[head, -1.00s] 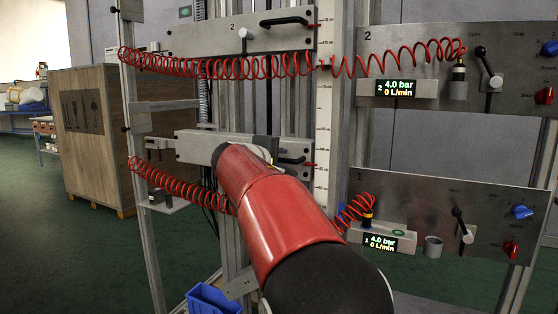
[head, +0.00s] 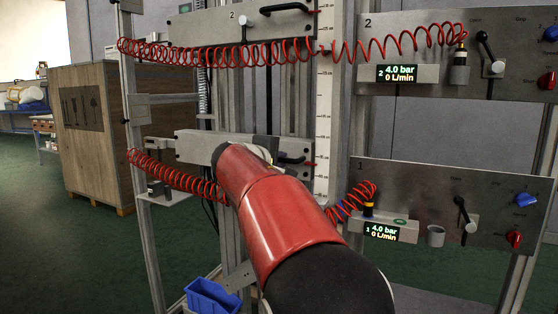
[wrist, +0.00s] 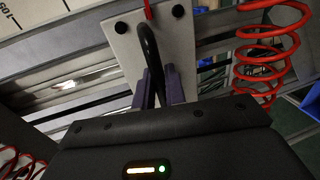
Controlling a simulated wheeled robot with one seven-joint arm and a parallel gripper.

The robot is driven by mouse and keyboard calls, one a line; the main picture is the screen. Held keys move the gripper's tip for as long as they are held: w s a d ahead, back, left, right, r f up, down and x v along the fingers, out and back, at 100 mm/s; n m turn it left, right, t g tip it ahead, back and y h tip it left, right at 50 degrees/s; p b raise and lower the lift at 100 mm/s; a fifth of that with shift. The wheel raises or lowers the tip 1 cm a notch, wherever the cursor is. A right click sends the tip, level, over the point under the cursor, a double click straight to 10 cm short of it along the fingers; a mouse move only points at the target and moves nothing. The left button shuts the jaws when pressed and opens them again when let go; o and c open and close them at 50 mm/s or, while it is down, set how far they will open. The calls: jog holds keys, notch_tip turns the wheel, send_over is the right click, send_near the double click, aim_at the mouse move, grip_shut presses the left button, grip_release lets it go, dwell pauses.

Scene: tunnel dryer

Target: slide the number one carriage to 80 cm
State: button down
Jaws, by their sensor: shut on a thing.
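The number one carriage (head: 195,146) is the lower grey plate on the upright rails in the head view. Its black handle (head: 292,160) shows at the right, partly behind my red arm. A red pointer (head: 310,164) reaches toward the white upright scale (head: 323,125); I cannot read its value. In the wrist view the carriage plate (wrist: 118,28) fills the top middle, with the black handle (wrist: 149,48) in front of it. My gripper (wrist: 157,85) is shut on this handle. My arm hides the gripper in the head view.
The number two carriage (head: 200,27) sits higher on the rails. A red coiled hose (head: 175,178) hangs left of the lower carriage. The lower panel (head: 485,190), with lever and knobs, stands at right; its display (head: 381,232) reads 4.0 bar. A blue bin (head: 212,298) stands below.

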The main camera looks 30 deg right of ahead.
notch_tip(320, 180, down, 14)
jog(key=b, duration=1.1)
jog(key=shift+b, duration=0.3)
jog(key=c, duration=1.8)
grip_release()
jog(key=shift+c, duration=0.2)
jog(key=o, duration=0.3)
jog(key=shift+r, duration=0.1)
